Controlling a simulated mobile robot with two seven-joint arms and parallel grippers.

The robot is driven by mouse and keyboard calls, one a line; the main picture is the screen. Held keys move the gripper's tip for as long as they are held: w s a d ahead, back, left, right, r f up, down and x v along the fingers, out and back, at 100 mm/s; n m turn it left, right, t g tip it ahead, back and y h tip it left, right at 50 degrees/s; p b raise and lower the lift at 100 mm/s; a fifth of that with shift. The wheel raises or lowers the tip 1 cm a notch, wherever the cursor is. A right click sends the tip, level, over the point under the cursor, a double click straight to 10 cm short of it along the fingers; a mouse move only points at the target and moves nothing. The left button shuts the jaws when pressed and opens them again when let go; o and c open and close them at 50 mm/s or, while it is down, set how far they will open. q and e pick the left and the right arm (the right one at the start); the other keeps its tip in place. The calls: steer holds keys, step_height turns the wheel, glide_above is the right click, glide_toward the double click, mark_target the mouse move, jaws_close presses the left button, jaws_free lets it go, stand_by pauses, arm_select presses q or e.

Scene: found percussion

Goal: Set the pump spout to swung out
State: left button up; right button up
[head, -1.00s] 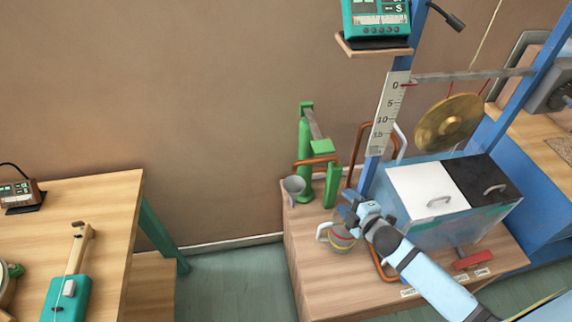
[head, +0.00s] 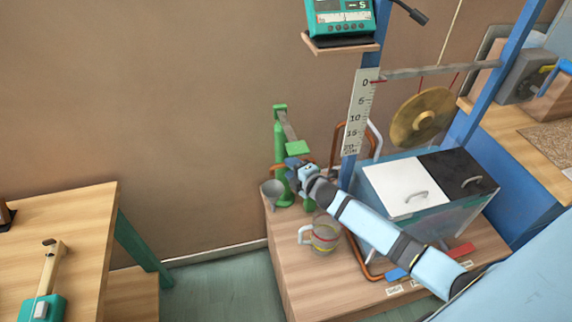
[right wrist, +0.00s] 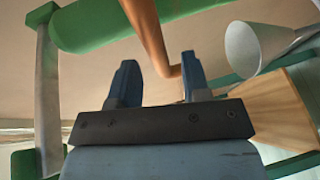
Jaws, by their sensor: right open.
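The green pump (head: 280,134) stands at the back left corner of the wooden stand. Its copper spout (head: 277,166) shows only in part behind my right gripper (head: 294,168). In the right wrist view the copper spout (right wrist: 150,35) comes down from the top and bends between the two blue fingertips of my right gripper (right wrist: 160,82). The fingers are apart, and I cannot tell whether either touches the spout. A grey funnel (head: 272,193) is beside the pump; it also shows in the right wrist view (right wrist: 250,45). My left gripper is not in view.
A glass jug (head: 325,236) stands on the stand (head: 300,290) below my right arm. A tank with a white lid (head: 394,186) and a black lid (head: 462,172) is to the right, with a gong (head: 422,117) behind. A wooden table (head: 80,225) is at left.

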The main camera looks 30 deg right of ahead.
steer(key=shift+x, duration=1.55)
jaws_close()
steer(key=shift+s+d, duration=0.1)
